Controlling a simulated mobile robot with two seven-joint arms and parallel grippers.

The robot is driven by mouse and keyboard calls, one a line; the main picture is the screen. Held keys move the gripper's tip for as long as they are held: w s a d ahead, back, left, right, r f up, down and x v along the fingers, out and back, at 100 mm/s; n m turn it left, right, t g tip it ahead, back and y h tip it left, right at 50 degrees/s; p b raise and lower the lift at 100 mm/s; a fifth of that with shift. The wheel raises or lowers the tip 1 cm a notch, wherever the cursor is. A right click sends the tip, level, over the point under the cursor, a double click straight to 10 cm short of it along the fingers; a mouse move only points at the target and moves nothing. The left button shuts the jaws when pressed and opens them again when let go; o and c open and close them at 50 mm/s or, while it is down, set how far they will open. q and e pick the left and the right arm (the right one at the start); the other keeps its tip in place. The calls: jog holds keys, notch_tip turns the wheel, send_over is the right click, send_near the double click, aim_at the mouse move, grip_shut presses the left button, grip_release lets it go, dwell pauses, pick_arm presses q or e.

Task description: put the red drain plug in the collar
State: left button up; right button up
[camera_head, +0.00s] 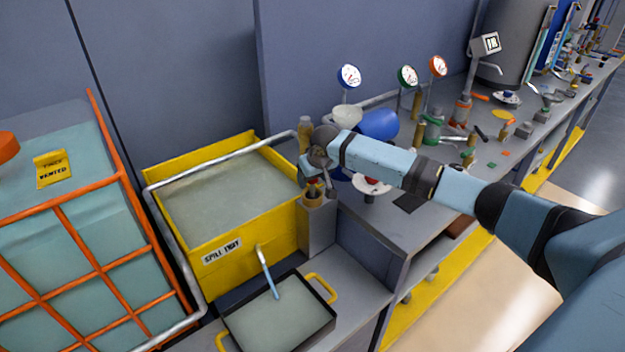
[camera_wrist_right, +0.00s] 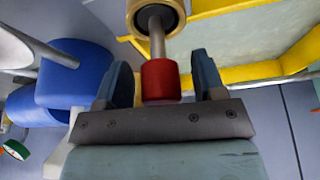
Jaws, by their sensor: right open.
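The red drain plug (camera_wrist_right: 160,82) shows in the right wrist view, a red cylinder with a grey stem. Its stem reaches to the tan ring of the collar (camera_wrist_right: 176,18) and overlaps the dark opening; how deep it sits I cannot tell. My right gripper (camera_wrist_right: 162,66) is open, with one finger on each side of the red part and visible gaps. My left gripper is not in view.
A yellow spill tray (camera_head: 240,255) stands left of the post, with a grey rail around it. A black pan with yellow handles (camera_head: 318,283) is in front. A blue container (camera_head: 380,124), gauges and bottles crowd the bench behind my right arm.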

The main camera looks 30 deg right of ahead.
jog(key=v, duration=1.1)
jog(key=s+a+f+n+t+y, duration=0.1)
jog(key=s+a+f+n+y, duration=0.1)
jog(key=s+a+f, duration=0.6)
jog(key=s+a+f+n+t+y, duration=0.15)
jog(key=s+a+f, duration=0.25)
jog(key=a+f, duration=0.7)
jog(key=s+a+f+t, duration=0.2)
jog(key=s+f, duration=0.1)
jog(key=s, duration=0.7)
jog(key=s+a+f+t, duration=0.2)
jog(key=s+f, duration=0.2)
jog(key=s, duration=0.7)
jog(key=shift+a, duration=0.4)
jog(key=shift+r+p, duration=0.1)
jog(key=shift+p, duration=0.25)
